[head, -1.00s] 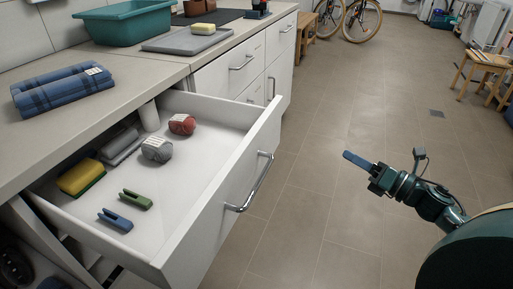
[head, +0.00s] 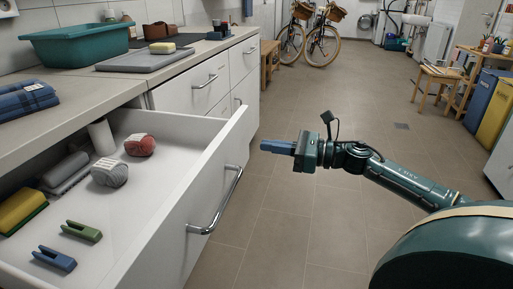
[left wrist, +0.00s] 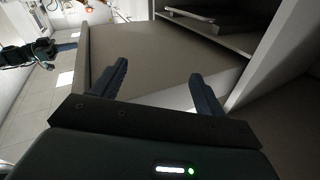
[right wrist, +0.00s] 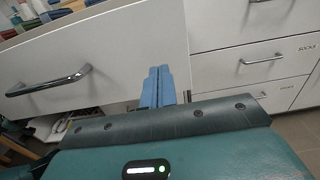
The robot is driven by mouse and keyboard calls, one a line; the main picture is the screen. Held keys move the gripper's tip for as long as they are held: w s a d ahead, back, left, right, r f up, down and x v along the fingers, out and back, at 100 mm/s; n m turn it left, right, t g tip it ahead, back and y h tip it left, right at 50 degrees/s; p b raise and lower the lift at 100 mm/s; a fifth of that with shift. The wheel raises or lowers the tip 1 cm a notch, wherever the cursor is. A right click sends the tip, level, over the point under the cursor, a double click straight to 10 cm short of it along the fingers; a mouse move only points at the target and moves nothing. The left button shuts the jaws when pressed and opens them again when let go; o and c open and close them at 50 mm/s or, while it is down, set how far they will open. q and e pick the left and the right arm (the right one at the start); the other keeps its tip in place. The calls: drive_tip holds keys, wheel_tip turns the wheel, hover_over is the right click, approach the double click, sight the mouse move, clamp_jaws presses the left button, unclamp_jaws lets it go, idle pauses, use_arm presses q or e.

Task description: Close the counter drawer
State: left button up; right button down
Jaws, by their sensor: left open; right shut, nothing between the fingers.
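The counter drawer (head: 172,217) stands pulled open in the head view, its white front facing right, with a metal bar handle (head: 217,203). The handle (right wrist: 50,83) also shows at the left of the right wrist view. My right gripper (head: 268,146) is shut and empty, to the right of the drawer front and apart from it in the head view. Its closed blue fingers (right wrist: 157,82) show in the right wrist view. My left gripper (left wrist: 160,80) is open in the left wrist view, with a grey-brown panel beyond its fingers. It is not visible in the head view.
The drawer holds a red-topped roll (head: 140,145), a grey roll (head: 109,173), a yellow sponge (head: 20,208) and clips (head: 81,231). Closed drawers (head: 208,85) stand beyond it. A teal basin (head: 80,44) sits on the counter. Open tiled floor (head: 330,110) lies to the right.

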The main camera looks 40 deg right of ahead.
sight(244, 142)
use_arm(q)
drive_tip(key=shift+d+h, duration=0.15)
drive_tip(key=shift+h, duration=0.15)
use_arm(e)
drive_tip(key=shift+x, duration=2)
